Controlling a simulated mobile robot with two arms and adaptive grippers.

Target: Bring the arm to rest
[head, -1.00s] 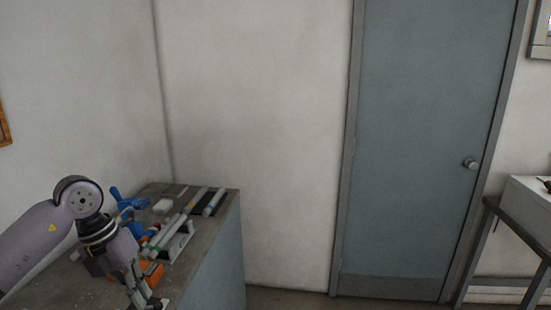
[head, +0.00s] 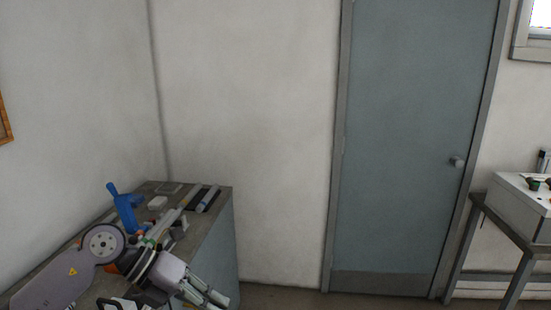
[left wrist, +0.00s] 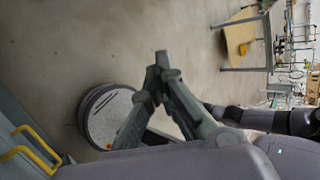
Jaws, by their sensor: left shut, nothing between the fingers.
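My left arm comes in from the lower left in the head view, in front of the workbench (head: 222,240). Its gripper (head: 220,300) points to the lower right, at the bottom edge of the picture near the bench's right side. In the left wrist view the gripper's two fingers (left wrist: 161,60) meet at the tips, with nothing between them. They are over open floor. My right gripper shows in neither view.
On the bench stand a blue tool (head: 125,208), a white block (head: 157,203) and several tubes or profiles. A grey door (head: 410,150) is straight ahead. A table (head: 505,238) stands at the right. The left wrist view shows another table (left wrist: 262,45) and bare floor.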

